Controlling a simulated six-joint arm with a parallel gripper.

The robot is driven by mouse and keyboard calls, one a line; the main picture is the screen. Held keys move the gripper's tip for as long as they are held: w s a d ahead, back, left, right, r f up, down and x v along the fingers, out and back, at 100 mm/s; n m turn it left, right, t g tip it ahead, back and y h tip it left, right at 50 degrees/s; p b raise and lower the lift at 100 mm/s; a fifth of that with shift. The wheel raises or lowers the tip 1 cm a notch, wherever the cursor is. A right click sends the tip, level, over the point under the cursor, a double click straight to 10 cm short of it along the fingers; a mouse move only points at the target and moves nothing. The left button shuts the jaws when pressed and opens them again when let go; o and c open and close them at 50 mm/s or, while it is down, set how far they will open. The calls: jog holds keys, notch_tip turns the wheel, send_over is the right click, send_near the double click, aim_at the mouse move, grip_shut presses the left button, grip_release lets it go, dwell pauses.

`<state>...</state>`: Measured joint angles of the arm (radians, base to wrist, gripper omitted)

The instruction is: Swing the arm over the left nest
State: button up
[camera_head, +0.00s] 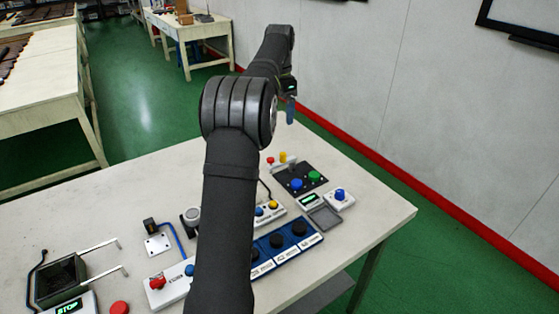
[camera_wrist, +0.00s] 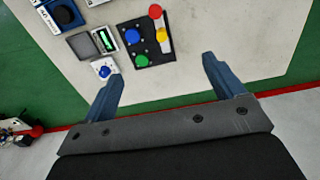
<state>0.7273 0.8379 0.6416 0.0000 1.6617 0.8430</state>
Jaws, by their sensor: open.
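My gripper (camera_wrist: 163,70) is open, with two blue fingers apart and nothing between them. In the head view my gripper (camera_head: 290,108) hangs beyond the far part of the table, fingers down. A blue holder (camera_head: 287,247) on the table bears a row of dark round places with white labels; I take these for the nests. The leftmost one is partly hidden behind my arm. In the wrist view only one end of the blue holder (camera_wrist: 47,24) shows at the top left, well away from the fingers.
A black panel (camera_wrist: 153,27) with blue, green, red and yellow buttons lies just ahead of the fingers. A white box with a blue knob (camera_head: 340,198) and a grey tray (camera_head: 325,217) are near it. A dark bin (camera_head: 60,282) stands front left. The wall (camera_head: 350,80) is beyond the table.

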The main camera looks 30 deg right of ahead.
aim_at(283, 153)
jog(key=shift+d+f, duration=0.3)
jog(key=shift+d, duration=0.45)
jog(key=c, duration=0.7)
jog(key=shift+f, duration=0.2)
jog(key=shift+c, duration=0.8)
notch_tip(283, 153, down, 17)
jog(key=shift+r, duration=0.1)
grip_shut()
